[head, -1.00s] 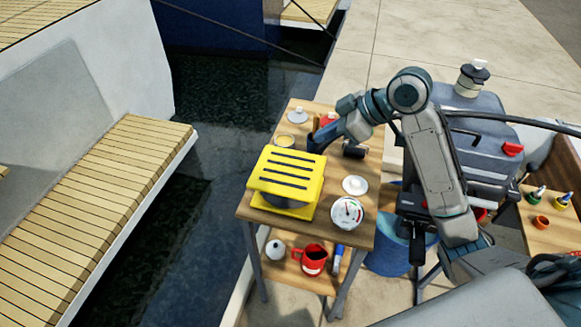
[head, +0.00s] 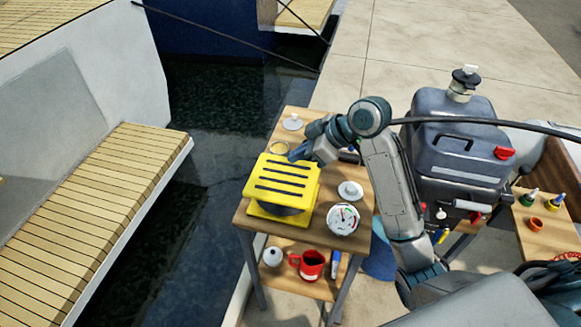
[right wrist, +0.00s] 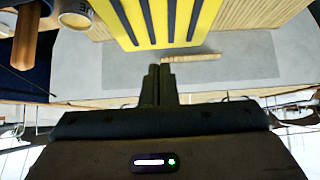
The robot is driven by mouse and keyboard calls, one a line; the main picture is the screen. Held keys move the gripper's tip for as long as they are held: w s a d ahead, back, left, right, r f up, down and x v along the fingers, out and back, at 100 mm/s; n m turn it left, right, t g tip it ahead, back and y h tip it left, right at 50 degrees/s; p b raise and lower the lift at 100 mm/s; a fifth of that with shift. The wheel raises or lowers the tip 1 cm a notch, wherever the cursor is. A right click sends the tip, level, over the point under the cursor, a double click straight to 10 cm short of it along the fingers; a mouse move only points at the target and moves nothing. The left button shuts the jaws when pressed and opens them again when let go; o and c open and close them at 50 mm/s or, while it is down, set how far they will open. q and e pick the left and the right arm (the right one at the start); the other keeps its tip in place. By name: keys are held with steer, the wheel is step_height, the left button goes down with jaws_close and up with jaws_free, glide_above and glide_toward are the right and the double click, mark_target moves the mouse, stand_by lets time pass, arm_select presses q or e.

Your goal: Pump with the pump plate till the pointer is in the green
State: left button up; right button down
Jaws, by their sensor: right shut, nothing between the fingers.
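The foot pump's yellow slotted plate (head: 284,178) sits tilted on its dark bellows at the left of the small wooden table. The round white gauge (head: 343,219) lies to its right, with a dark pointer pointing roughly up. The dial is too small to tell whether the pointer is in the green. My right gripper (head: 294,156) is at the far right edge of the plate, shut and empty. In the right wrist view its closed fingers (right wrist: 159,82) show just below the plate (right wrist: 172,20); I cannot tell whether they touch. My left gripper is not in view.
A white lidded disc (head: 350,191) lies behind the gauge, another (head: 292,122) at the table's far end. The lower shelf holds a red mug (head: 309,265) and a white round pot (head: 272,257). A grey canister (head: 459,150) stands right. Dark water lies left.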

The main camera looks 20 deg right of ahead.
mark_target(279, 175)
steer(key=x, duration=0.3)
steer(key=shift+a, duration=0.2)
step_height(279, 175, down, 3)
steer(key=shift+s+d+r+p, duration=0.1)
steer(key=shift+d+r+p, duration=0.1)
steer(key=shift+p, duration=0.3)
steer(key=shift+f, duration=0.55)
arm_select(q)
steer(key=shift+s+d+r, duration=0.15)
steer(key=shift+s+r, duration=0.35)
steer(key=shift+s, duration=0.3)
arm_select(e)
steer(key=shift+f, duration=0.15)
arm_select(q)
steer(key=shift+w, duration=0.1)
